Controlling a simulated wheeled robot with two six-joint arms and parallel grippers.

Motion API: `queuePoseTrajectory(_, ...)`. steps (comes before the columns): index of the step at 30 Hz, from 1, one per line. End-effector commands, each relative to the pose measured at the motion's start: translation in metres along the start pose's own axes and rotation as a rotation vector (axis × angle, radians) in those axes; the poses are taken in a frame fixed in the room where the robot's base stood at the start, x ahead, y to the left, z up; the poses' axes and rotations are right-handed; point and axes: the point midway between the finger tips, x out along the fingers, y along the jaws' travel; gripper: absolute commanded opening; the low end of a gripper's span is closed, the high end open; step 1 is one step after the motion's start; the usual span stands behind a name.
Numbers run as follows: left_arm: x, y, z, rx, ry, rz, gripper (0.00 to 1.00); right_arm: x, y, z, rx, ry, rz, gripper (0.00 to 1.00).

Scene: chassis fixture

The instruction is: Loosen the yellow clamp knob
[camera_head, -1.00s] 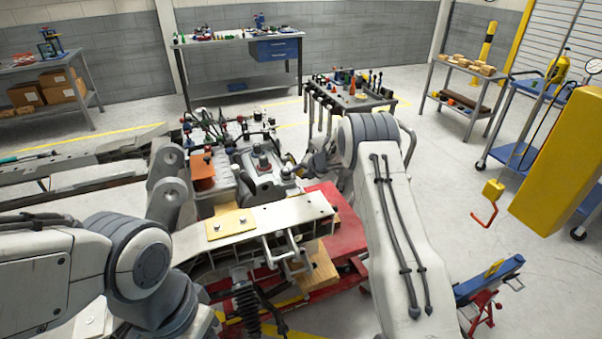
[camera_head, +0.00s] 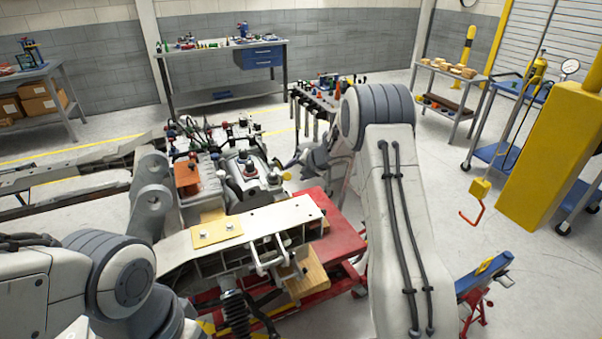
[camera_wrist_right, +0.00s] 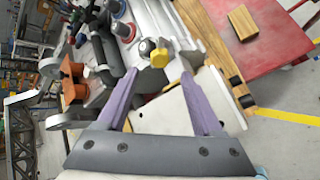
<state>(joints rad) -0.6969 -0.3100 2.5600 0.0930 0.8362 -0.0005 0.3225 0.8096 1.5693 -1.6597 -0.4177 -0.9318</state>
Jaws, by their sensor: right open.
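The yellow clamp knob (camera_wrist_right: 159,57) shows in the right wrist view, on a small round dark and silver end beside the grey metal chassis part. My right gripper (camera_wrist_right: 159,76) is open, its two purple fingers spread either side of the line to the knob. The knob is just beyond the fingertips, and nothing is between the fingers; contact is not visible. In the head view my right gripper (camera_head: 299,162) is at the right side of the chassis assembly, and its fingertips are small and partly hidden. My left arm comes in at lower left; its gripper is not seen.
A white rail with a yellow plate (camera_head: 217,232) lies in front of the assembly. A red stand (camera_head: 340,238) is under it at right. An orange block (camera_head: 187,178) stands at left. A tool cart (camera_head: 325,95) stands behind; a yellow post (camera_head: 548,160) is at far right.

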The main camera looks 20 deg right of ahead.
Motion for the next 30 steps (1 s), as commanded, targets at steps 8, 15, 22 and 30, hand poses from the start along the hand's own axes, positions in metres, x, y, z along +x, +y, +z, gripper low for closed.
queuePoseTrajectory(8,0.004,0.000,0.000,0.000,0.000,0.000,0.50,-0.028,-0.001,0.000,0.000,0.000,-0.001,0.68)
queuePoseTrajectory(15,0.004,0.000,0.000,0.000,0.000,0.000,0.50,-0.029,0.000,-0.001,0.000,0.001,-0.001,0.68)
queuePoseTrajectory(22,0.004,0.000,0.000,0.000,0.000,0.000,0.50,-0.029,0.000,-0.001,0.001,0.001,0.000,0.68)
queuePoseTrajectory(30,0.003,0.000,0.000,0.000,0.000,0.000,0.50,-0.058,0.080,-0.032,0.292,-0.105,-0.008,0.68)
